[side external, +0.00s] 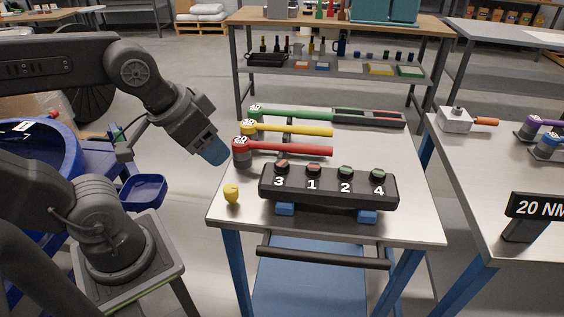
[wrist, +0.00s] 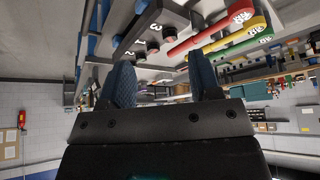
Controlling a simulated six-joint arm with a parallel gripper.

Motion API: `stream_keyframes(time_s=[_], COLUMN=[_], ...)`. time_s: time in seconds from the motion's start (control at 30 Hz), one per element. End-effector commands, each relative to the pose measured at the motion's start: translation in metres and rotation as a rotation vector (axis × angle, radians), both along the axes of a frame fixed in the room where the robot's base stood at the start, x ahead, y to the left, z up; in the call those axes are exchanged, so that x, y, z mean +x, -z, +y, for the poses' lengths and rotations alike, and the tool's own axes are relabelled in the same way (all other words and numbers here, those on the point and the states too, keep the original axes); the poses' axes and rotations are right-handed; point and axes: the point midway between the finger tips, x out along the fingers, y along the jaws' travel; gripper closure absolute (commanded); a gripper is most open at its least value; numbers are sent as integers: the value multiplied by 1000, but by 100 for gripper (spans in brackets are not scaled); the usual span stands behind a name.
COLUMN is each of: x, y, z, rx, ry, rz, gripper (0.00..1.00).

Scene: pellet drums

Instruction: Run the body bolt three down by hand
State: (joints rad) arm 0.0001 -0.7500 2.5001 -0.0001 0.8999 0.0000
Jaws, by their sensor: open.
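The black valve body (side external: 330,190) stands on blue supports on the metal bench, with white numbers 3, 1, 2 and 4 along its front. Bolt three (side external: 282,163) is at its left end, with a reddish top; how far it is seated is too small to tell. Bolt one (side external: 313,168) also looks reddish, while bolt two (side external: 345,171) and bolt four (side external: 378,174) look green. My gripper (side external: 214,155) is left of the body and above the bench's left edge, apart from bolt three. In the wrist view its blue fingers (wrist: 163,80) are apart with nothing between them.
Behind the body lie a red-handled wrench (side external: 290,150), a yellow-handled wrench (side external: 295,130) and a green-handled wrench (side external: 290,113). A small yellow object (side external: 231,193) stands at the bench's front left. A 20 NM sign (side external: 540,206) stands on the right bench.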

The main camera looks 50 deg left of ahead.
Motion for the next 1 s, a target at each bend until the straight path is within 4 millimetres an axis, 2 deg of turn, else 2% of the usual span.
stream_keyframes(time_s=[0.43, 0.57, 0.67, 0.8, 1.0], x=[0, 7, 24, 63, 120], y=[0, -5, -13, -26, -28], z=[0, 0, 1, 3, 6], rx=[0, -6, -17, -40, -61], ry=[0, -13, -41, -106, -202], rz=[0, 25, 82, 205, 375], gripper=[43, 43, 43, 43, 43])
